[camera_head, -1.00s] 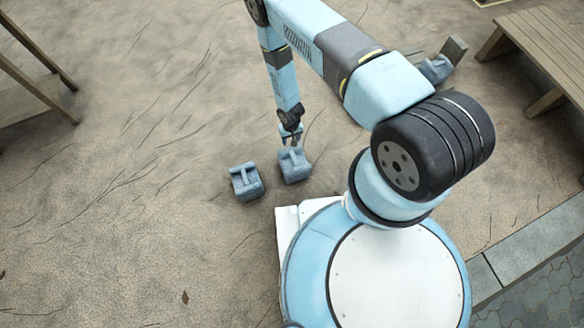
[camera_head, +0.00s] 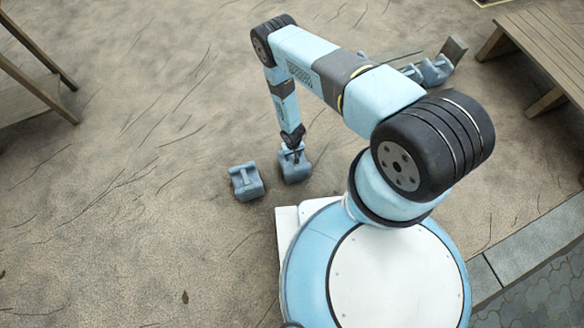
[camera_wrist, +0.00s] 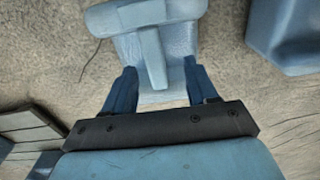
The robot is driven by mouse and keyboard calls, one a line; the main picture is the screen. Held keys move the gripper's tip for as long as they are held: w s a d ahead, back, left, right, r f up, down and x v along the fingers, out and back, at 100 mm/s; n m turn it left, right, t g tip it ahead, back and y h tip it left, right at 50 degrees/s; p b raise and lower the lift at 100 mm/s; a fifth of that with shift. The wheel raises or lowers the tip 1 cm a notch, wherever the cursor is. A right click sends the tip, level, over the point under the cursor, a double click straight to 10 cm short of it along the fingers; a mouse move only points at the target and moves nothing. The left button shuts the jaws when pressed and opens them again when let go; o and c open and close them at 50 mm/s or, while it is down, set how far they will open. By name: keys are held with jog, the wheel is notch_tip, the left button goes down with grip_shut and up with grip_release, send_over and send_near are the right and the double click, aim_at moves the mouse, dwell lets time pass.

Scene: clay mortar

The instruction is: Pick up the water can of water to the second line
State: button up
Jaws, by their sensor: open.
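Two grey-blue water cans stand side by side on the ground in the head view. The right can (camera_head: 295,168) is directly under my gripper (camera_head: 292,152). The left can (camera_head: 246,181) stands a little apart from it. In the wrist view my gripper (camera_wrist: 160,88) is open, with one blue finger on each side of the bar-like handle (camera_wrist: 150,55) of the can below. I cannot tell whether the fingers touch it. Part of the other can (camera_wrist: 288,38) shows at the upper right.
A wheelbarrow-like grey-blue object (camera_head: 435,70) lies at the upper right near a wooden bench (camera_head: 540,55). A wooden frame (camera_head: 35,95) stands at the left. A stone kerb (camera_head: 530,240) runs at the lower right. The sandy ground on the left is clear.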

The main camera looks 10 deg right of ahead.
jog(key=shift+d+f, duration=0.2)
jog(key=shift+f, duration=1.15)
jog(key=shift+d+f, duration=0.15)
jog(key=shift+f, duration=1.15)
grip_shut()
jog(key=shift+a, duration=0.1)
